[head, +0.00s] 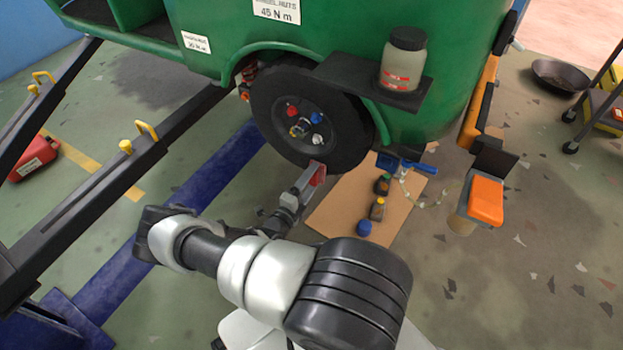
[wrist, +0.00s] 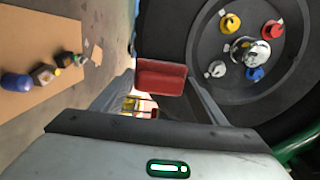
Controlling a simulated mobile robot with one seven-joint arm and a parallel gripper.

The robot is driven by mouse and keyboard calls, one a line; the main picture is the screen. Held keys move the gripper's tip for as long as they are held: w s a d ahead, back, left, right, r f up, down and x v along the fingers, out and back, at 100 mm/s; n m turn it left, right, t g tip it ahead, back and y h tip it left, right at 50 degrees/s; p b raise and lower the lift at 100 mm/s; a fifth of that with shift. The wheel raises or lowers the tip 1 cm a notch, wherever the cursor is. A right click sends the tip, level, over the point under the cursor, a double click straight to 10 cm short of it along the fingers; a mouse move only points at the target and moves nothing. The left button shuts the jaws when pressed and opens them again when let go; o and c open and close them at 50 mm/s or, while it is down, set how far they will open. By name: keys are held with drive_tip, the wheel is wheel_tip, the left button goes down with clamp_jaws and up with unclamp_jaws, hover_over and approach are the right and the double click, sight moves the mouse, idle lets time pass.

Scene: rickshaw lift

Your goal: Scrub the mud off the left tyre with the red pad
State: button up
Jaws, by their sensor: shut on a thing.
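The black tyre (head: 304,117) sits under the green rickshaw body, with coloured nuts on its hub (head: 305,122). In the wrist view the tyre (wrist: 185,45) fills the upper right, and its hub (wrist: 243,50) shows red, yellow and blue nuts. My gripper (head: 308,183) is at the lower edge of the tyre, shut on the red pad (head: 318,174). The red pad (wrist: 161,77) is between the fingertips in the wrist view, close to the tyre; I cannot tell whether it touches. No mud is clearly visible on the tyre in these views.
A cardboard sheet (head: 336,212) lies on the floor with small bottles (head: 377,208), a blue cap (head: 364,228) and a blue tool (head: 405,164). A jar (head: 403,58) stands on a black shelf (head: 350,75) above the tyre. Black lift arms (head: 95,180) run along the left.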

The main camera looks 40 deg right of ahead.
drive_tip(key=shift+v, duration=2.85)
drive_tip(key=shift+a, duration=0.1)
drive_tip(key=shift+v, duration=1.45)
